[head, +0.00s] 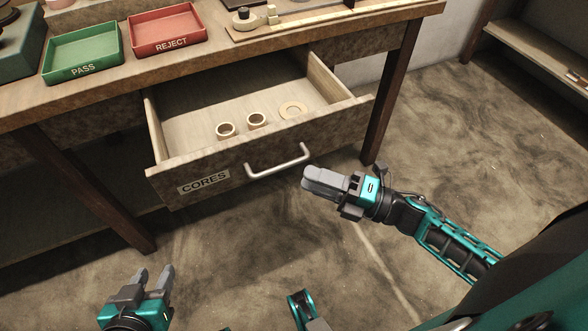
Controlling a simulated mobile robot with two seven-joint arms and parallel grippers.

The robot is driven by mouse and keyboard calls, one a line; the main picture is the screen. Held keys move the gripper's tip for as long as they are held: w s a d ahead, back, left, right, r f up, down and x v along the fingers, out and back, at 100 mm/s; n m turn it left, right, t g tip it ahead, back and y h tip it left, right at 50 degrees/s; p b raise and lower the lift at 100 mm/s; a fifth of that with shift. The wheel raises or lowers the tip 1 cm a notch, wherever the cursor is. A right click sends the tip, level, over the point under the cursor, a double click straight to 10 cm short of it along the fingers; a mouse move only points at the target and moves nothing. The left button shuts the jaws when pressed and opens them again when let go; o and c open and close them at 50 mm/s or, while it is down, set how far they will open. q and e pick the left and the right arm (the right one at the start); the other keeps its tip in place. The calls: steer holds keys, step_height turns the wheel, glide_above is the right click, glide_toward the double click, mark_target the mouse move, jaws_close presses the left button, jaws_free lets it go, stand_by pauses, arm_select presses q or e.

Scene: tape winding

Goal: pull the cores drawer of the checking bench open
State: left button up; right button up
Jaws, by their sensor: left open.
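The cores drawer (290,138) of the checking bench (290,36) stands pulled out, its front labelled CORES. Two small ring-shaped cores (226,130) and a flat ring (292,110) lie inside it. The drawer's metal bar handle (280,166) is on its front and nothing grips it. My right gripper (307,180) is just right of and below the handle's right end in the picture and seems apart from it. Its fingers overlap in this view, so their gap is hidden. My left gripper (154,271) is open and empty, low at the left, well away from the drawer.
A green PASS tray (82,70) and a red REJECT tray (170,48) stand on the bench top, beside a wooden fixture (290,22). Bench legs (390,95) flank the drawer. The floor in front is clear. A shelf (540,60) stands at the upper right.

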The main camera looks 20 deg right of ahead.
arm_select(q)
steer(key=shift+a, duration=0.1)
arm_select(e)
steer(key=r+v, duration=0.1)
steer(key=v, duration=0.5)
steer(key=shift+s+d+f, duration=0.25)
steer(key=shift+d+f, duration=0.05)
steer(key=shift+f, duration=0.2)
arm_select(q)
steer(key=shift+r, duration=0.1)
arm_select(e)
steer(key=shift+w, duration=0.1)
steer(key=a+f+m+g+h, duration=0.15)
steer(key=a+m+h, duration=0.4)
steer(key=m, duration=0.75)
steer(key=a+f+m+g+h, duration=0.1)
steer(key=a+f+m+h, duration=0.4)
steer(key=m, duration=0.8)
arm_select(q)
step_height(320, 180, up, 9)
steer(key=s+a+p, duration=0.1)
steer(key=a+p, duration=0.1)
steer(key=p, duration=1.1)
steer(key=shift+s+a+f+y, duration=0.2)
steer(key=shift+a+y, duration=0.2)
arm_select(e)
steer(key=s+d+r+h, duration=0.1)
steer(key=d+r, duration=0.3)
steer(key=r, duration=0.6)
steer(key=shift+h, duration=0.45)
